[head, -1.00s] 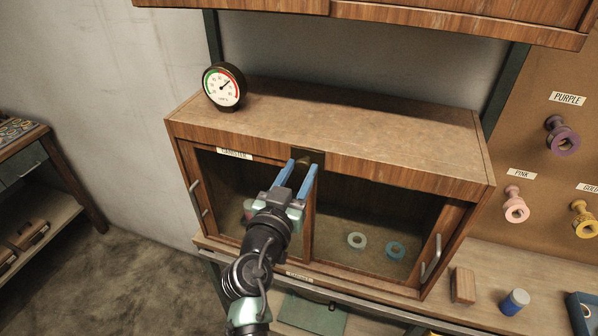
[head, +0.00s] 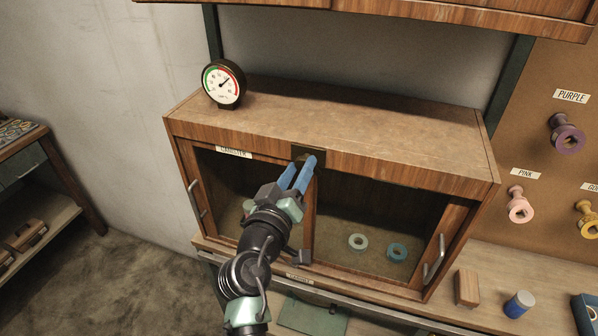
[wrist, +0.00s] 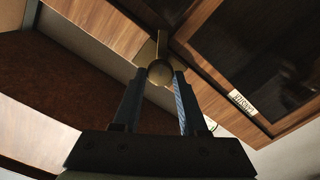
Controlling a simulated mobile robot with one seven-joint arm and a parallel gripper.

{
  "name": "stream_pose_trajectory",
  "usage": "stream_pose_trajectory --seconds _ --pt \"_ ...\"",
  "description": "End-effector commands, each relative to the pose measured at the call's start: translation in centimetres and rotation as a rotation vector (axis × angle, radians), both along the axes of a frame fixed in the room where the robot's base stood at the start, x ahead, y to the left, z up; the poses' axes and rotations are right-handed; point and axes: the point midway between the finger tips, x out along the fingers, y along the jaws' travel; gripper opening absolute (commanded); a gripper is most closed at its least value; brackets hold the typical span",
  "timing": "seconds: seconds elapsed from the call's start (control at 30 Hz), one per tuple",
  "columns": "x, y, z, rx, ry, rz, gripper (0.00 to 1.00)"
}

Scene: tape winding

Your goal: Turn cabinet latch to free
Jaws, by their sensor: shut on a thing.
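The cabinet (head: 400,150) stands on the workbench, with a wooden top and two dark-windowed doors. The latch's dark plate (head: 321,154) sits at the upper middle, where the doors meet. My gripper (head: 304,160) is at the plate, its blue fingers rolled and tilted. The fingers hide most of the knob in the head view. Both doors look closed.
A dial gauge (head: 223,84) stands on the cabinet's top left. Two tape rings, white (head: 358,242) and blue (head: 397,252), show behind the right door. A wooden block (head: 467,288) and a blue jar (head: 519,304) are on the bench at right. Spools hang on the pegboard.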

Motion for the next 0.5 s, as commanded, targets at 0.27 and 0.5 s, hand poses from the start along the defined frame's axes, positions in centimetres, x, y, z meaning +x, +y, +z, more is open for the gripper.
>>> stream_pose_trajectory --seconds 0.27,0.5 --pt "0.02 0.09 -0.12 -0.251 0.084 0.0 0.0" --pt "0.02 0.07 -0.14 -0.469 0.155 -0.001 0.0"
